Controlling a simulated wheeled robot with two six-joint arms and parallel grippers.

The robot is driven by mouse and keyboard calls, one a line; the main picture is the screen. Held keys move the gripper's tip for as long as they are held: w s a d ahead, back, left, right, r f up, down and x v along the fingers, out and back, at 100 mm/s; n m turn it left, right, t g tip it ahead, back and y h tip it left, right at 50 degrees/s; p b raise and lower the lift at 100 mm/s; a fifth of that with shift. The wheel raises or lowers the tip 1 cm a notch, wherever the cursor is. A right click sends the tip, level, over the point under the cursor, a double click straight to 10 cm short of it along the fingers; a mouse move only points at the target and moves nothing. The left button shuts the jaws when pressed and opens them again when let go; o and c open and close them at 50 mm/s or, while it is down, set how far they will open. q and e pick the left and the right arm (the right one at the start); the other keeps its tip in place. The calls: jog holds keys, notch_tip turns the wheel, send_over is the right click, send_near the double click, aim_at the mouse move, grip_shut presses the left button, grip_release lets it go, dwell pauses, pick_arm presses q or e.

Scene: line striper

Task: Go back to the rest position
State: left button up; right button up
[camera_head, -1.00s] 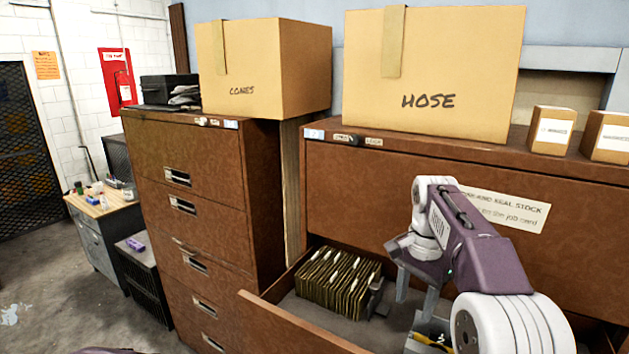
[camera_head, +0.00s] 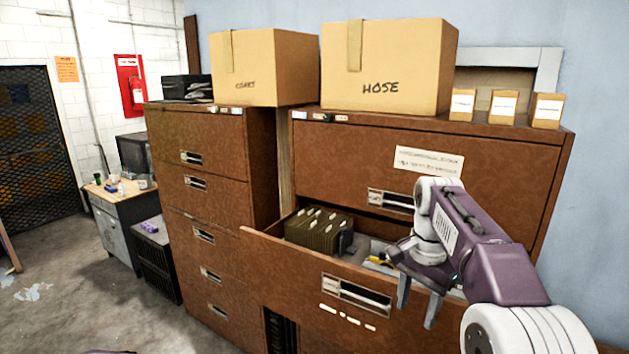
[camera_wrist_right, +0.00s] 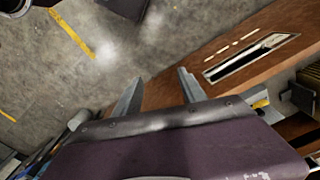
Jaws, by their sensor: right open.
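My right gripper (camera_head: 418,304) is open and empty. In the head view it hangs in front of the open drawer (camera_head: 283,259) of the right brown cabinet, fingers pointing down. In the right wrist view its two fingers (camera_wrist_right: 158,92) are spread apart, with the drawer front (camera_wrist_right: 225,62) beyond them and bare floor to the left. A row of hanging files (camera_head: 318,234) stands in the drawer, left of the gripper. A small yellow item (camera_head: 378,260) lies in the drawer near the gripper. My left gripper is not in view.
A HOSE box (camera_head: 385,70) and several small boxes (camera_head: 503,106) stand on the right cabinet. Another box (camera_head: 262,70) sits on the left cabinet (camera_head: 195,130). A small workbench (camera_head: 120,200) stands at left. The floor (camera_head: 75,275) at front left is mostly clear.

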pick_arm(q)
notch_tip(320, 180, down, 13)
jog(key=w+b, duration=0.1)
jog(key=b, duration=1)
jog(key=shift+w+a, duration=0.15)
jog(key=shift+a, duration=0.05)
pick_arm(e)
jog(key=s+a+f+n, duration=0.1)
jog(key=s+f+n, duration=0.2)
jog(key=f, duration=0.8)
jog(key=s+a+f+n, duration=0.1)
jog(key=s+f+n, duration=0.3)
jog(key=s+f, duration=0.3)
jog(key=s+a+f+n+t, duration=0.1)
jog(key=s+f+n, duration=0.2)
jog(key=f, duration=1.3)
jog(key=shift+s, duration=0.9)
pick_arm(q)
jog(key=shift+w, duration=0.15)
pick_arm(e)
jog(key=shift+w+a, duration=0.1)
jog(key=shift+w, duration=0.05)
